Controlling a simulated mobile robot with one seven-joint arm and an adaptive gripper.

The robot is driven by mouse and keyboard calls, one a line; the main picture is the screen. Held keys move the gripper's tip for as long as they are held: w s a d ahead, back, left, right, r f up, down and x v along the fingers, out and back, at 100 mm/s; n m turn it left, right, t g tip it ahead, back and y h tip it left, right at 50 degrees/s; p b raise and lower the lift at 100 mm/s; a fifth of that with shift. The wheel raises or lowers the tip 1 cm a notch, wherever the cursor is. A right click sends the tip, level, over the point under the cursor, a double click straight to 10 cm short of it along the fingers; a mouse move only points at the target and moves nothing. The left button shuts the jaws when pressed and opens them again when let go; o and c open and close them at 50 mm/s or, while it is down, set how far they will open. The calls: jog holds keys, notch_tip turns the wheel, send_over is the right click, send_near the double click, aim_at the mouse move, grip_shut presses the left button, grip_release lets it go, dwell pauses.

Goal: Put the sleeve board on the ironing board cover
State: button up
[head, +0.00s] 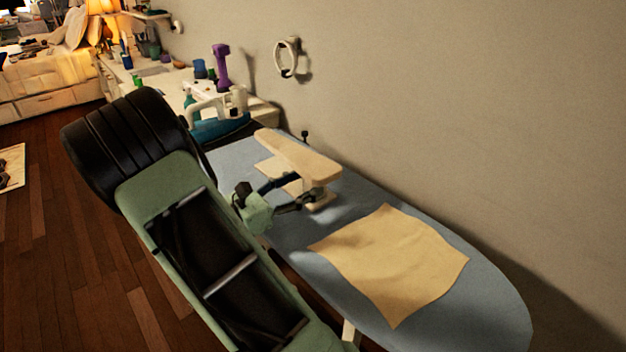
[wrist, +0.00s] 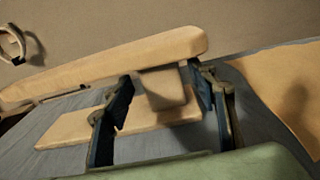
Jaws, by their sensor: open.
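The sleeve board (head: 299,153) is a long cream padded board on a short post over a flat base. It stands upright on the blue-grey ironing board (head: 345,182). A tan cloth sheet (head: 392,262), apparently the ironing board cover, lies flat nearer the rounded end. My gripper (head: 302,192) is open at the sleeve board's near end, below its top. In the wrist view the sleeve board (wrist: 120,66) spans the upper left, and its post shows between my open fingers (wrist: 160,80). I cannot tell whether either finger touches it. The tan sheet (wrist: 288,90) shows at right.
A wall runs along the ironing board's far side, with a white ring (head: 287,58) on it. A teal-and-white iron (head: 215,112) and a purple dumbbell (head: 221,68) are behind the sleeve board. Clear blue-grey surface surrounds the tan sheet.

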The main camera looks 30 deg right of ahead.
jog(key=a, duration=0.5)
jog(key=s+a, duration=0.1)
jog(key=a, duration=0.2)
jog(key=shift+s, duration=0.1)
